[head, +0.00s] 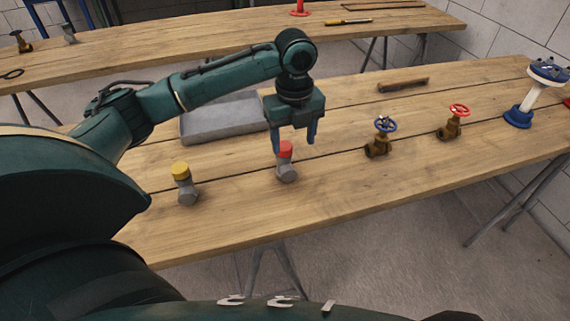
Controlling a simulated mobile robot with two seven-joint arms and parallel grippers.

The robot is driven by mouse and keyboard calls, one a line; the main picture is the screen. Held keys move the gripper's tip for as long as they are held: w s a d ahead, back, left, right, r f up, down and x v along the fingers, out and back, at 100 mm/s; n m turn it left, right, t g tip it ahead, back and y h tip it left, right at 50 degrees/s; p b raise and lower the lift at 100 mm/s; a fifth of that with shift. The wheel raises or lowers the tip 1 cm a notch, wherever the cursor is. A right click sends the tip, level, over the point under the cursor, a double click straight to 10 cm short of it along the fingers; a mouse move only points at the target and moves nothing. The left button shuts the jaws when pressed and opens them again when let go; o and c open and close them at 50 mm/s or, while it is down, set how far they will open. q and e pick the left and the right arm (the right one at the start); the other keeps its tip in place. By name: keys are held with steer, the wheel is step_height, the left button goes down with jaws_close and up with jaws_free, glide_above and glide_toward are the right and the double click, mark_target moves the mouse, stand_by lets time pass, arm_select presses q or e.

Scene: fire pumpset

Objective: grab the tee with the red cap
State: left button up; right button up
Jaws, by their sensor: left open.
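The tee with the red cap (287,166) stands upright on the near wooden table, its body grey and its cap red. My left gripper (294,144) points down over it with its fingers open. The fingertips are at about the height of the red cap, and one finger overlaps the cap's left edge in the picture. I cannot tell whether the fingers touch the cap. A similar grey tee with a yellow cap (184,184) stands to the left. My right gripper is not in view.
A grey tray (222,124) lies behind the tees. To the right stand a blue-handled valve (378,142), a red-handled valve (452,124) and a blue and white fitting (520,116). A dark bar (403,86) lies farther back. The table's front is clear.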

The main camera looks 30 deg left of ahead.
mark_target(284, 148)
arm_select(q)
steer(key=shift+m, duration=0.3)
steer(key=a+r, duration=0.2)
steer(key=r, duration=0.1)
steer(key=shift+w+a, duration=0.4)
steer(key=shift+a+f, duration=0.1)
steer(key=shift+f, duration=0.1)
step_height(284, 148, down, 7)
steer(key=shift+f, duration=0.1)
steer(key=shift+w+a+f, duration=0.1)
steer(key=shift+w+f, duration=0.05)
steer(key=shift+f, duration=1.2)
steer(key=shift+w+a+f, duration=0.1)
steer(key=shift+w+f, duration=0.05)
steer(key=shift+f, duration=1.2)
steer(key=shift+c, duration=0.4)
steer(key=shift+r, duration=0.1)
steer(key=c, duration=1.2)
